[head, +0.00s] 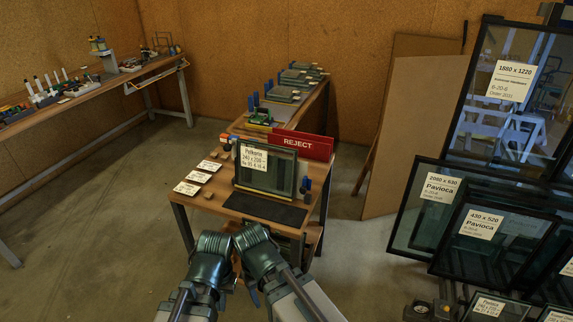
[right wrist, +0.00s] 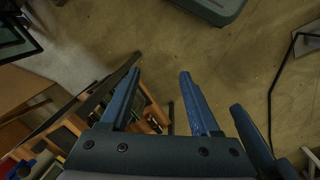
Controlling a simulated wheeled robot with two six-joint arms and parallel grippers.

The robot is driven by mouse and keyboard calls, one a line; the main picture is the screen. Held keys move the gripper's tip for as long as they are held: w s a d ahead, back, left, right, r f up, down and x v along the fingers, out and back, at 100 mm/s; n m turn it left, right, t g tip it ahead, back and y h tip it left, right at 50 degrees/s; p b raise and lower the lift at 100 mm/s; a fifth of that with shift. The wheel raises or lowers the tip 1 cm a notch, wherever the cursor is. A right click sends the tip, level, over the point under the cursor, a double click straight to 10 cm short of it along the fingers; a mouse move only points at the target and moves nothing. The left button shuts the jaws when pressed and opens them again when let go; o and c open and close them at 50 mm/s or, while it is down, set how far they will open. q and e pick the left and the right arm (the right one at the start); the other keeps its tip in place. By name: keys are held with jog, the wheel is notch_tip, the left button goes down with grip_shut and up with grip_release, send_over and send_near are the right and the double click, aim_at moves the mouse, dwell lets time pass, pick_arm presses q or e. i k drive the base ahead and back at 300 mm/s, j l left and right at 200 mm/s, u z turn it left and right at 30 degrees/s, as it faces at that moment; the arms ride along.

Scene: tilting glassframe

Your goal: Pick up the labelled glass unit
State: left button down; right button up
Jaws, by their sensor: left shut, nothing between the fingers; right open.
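A small dark-framed glass unit (head: 268,178) with a white label reading roughly "Pelkoria 240 x 220" stands upright, leaning slightly, on the wooden bench (head: 215,201) in the head view. A black mat (head: 265,210) lies in front of it. My left gripper (head: 253,293) is low in the head view, this side of the bench, shut and empty; its fingers are mostly hidden by my arms. My right gripper (right wrist: 161,75) shows in the right wrist view with its two blue fingers apart and nothing between them. Both grippers are clear of the glass unit.
A red REJECT sign (head: 301,144) stands behind the glass unit. Several small cards (head: 187,188) lie left of it. Larger labelled glass units (head: 425,205) lean at the right. A tool bench (head: 95,92) runs along the left. The floor (head: 110,220) between is clear.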

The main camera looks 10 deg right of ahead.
aim_at(260, 167)
jog(key=z, duration=2.55)
jog(key=u, duration=2.25)
jog(key=i+j+z, duration=0.1)
jog(key=z, duration=0.25)
jog(key=j+z, duration=0.2)
jog(key=z, duration=0.2)
jog(key=i+j+z, duration=0.15)
jog(key=j, duration=0.4)
jog(key=i+j+z, duration=0.15)
jog(key=j, duration=0.45)
jog(key=j+z, duration=0.15)
jog(key=j, duration=0.45)
